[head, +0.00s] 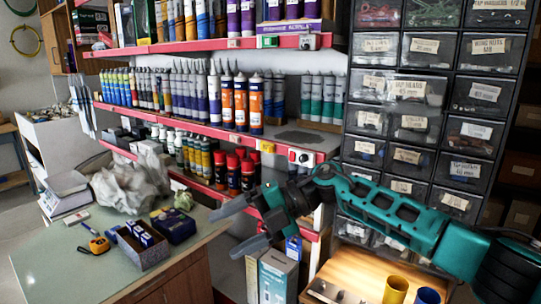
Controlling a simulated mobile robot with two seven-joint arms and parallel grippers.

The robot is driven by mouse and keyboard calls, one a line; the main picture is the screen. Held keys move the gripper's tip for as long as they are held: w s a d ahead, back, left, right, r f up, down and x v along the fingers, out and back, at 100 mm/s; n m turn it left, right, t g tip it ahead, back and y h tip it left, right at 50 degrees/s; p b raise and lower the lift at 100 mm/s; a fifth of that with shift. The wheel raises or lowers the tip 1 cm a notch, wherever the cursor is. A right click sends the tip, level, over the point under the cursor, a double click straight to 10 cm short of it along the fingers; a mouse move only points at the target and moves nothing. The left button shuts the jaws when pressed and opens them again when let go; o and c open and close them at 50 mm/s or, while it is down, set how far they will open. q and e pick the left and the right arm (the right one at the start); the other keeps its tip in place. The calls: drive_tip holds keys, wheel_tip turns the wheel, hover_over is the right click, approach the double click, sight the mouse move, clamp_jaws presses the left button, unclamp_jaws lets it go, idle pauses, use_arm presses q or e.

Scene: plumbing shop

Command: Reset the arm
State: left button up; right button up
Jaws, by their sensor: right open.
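My right arm, teal and black, comes in from the right edge of the head view and reaches left across the picture. Its right gripper (236,224) has two dark grey fingers that are spread apart, with nothing between them. It hangs in front of the lower red shelf, between the counter and the small wooden surface. My left gripper is not in view.
A counter (45,262) at left holds a grey box (141,252), a tape measure (95,243) and crumpled plastic (125,188). Red-edged shelves (215,132) carry several cartridges. A drawer cabinet (433,100) stands right. A yellow cup (396,289) and a blue cup (428,296) stand below my arm.

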drive_tip(key=s+a+f+m+t+y, duration=0.2)
drive_tip(key=s+a+m+y, duration=0.15)
drive_tip(key=y, duration=0.25)
drive_tip(key=s+d+f+m+t+h, duration=0.1)
drive_tip(key=d+f+m+t+h, duration=0.4)
drive_tip(key=d+f+m+t, duration=0.5)
drive_tip(key=s+d+f+m+t+h, duration=0.2)
drive_tip(key=d+f+m+t+h, duration=0.35)
drive_tip(key=m, duration=0.85)
drive_tip(key=s+d+f+m+g+h, duration=0.3)
drive_tip(key=s+d+f+m+h, duration=0.3)
drive_tip(key=s+d+f, duration=0.6)
wheel_tip(320, 180, down, 2)
drive_tip(key=s, duration=0.3)
drive_tip(key=shift+g, duration=0.35)
drive_tip(key=shift+w+h, duration=0.1)
drive_tip(key=shift+h, duration=0.15)
